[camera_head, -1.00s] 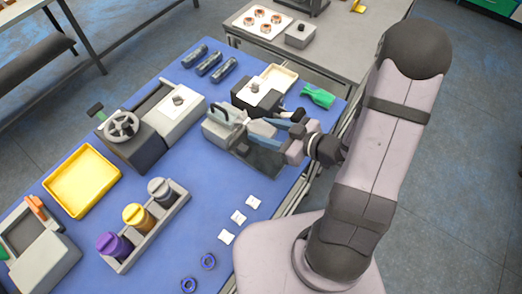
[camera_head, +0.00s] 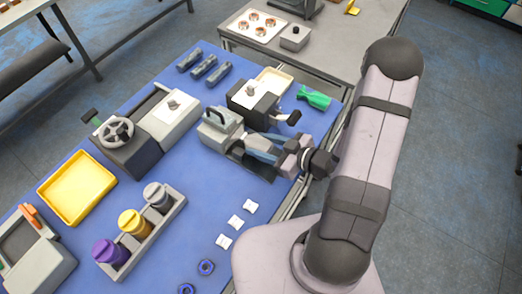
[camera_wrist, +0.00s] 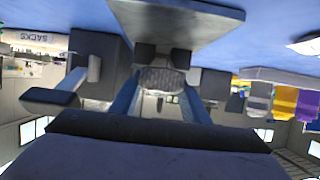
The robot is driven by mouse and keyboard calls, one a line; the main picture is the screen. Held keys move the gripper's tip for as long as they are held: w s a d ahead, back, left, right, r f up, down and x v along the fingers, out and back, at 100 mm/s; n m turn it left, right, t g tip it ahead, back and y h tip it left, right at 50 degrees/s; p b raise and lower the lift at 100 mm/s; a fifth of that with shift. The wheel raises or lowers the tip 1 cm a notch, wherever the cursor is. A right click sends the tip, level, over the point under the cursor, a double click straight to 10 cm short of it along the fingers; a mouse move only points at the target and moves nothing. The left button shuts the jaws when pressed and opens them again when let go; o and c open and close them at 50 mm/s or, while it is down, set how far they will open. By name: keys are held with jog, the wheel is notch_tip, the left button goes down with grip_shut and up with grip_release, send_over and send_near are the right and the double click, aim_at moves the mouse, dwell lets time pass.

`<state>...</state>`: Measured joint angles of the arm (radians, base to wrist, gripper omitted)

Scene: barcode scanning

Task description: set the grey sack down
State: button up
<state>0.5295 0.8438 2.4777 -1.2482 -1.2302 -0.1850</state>
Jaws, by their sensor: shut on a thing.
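My gripper (camera_head: 243,150) reaches in from the right over the blue table, beside a grey box with a black handle (camera_head: 218,130). In the wrist view my gripper (camera_wrist: 162,58) has its dark fingertips closed on a small grey, mesh-textured thing (camera_wrist: 162,80), which appears to be the grey sack. Only part of it shows. In the head view the sack is not clearly told apart from the fingers and the box. A flat grey plate (camera_wrist: 175,20) lies just beyond the fingertips in the wrist view. I cannot tell whether the sack touches it.
A dark device with a crank (camera_head: 252,97) stands close behind the fingers, with a green object (camera_head: 314,98) to its right. White squares (camera_head: 235,222) and a rack of canisters (camera_head: 140,228) lie nearer. A yellow tray (camera_head: 77,188) is at left. Blue table between is bare.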

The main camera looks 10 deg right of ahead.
jog(key=shift+f+p, duration=0.45)
jog(key=shift+f, duration=1.4)
jog(key=shift+f, duration=0.1)
jog(key=shift+f, duration=0.1)
jog(key=o, duration=1.3)
jog(key=shift+f+b+v, duration=0.15)
jog(key=shift+b+v, duration=0.65)
jog(key=shift+v, duration=0.75)
jog(key=shift+f+b+v, duration=0.15)
jog(key=shift+b+v, duration=0.65)
jog(key=shift+v, duration=0.7)
jog(key=shift+o, duration=0.3)
jog(key=shift+s+d+r, duration=0.3)
jog(key=shift+s+d, duration=0.05)
jog(key=shift+s, duration=0.25)
